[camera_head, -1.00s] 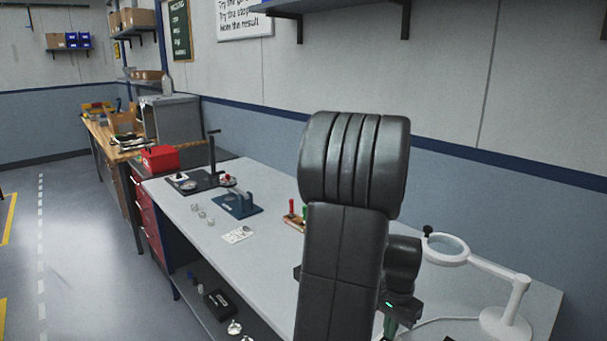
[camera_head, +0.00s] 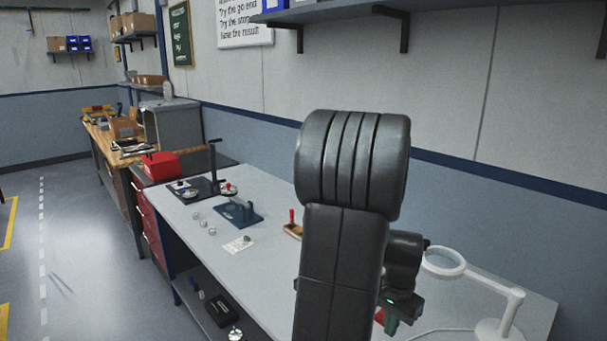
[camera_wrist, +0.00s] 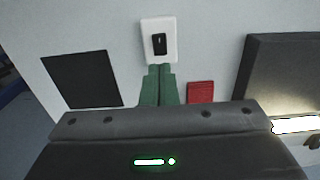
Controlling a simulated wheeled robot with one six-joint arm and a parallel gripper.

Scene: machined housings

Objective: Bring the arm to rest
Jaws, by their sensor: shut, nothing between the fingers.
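My gripper shows in the wrist view with two green fingers (camera_wrist: 158,85) shut together and nothing between them. Its fingertips point toward a white plate with a black item (camera_wrist: 159,42) on it; I cannot tell the gap. In the head view my arm stands upright in the middle, and a green part of the gripper (camera_head: 390,324) shows low behind it, over the near part of the grey workbench (camera_head: 262,252). The rest of the gripper is hidden behind the arm.
A white magnifier lamp (camera_head: 512,305) stands right of my gripper. A blue fixture (camera_head: 238,212), a black stand (camera_head: 213,170) and small round parts sit farther along the bench. A black pad (camera_wrist: 82,80) and a red block (camera_wrist: 200,92) flank the fingers.

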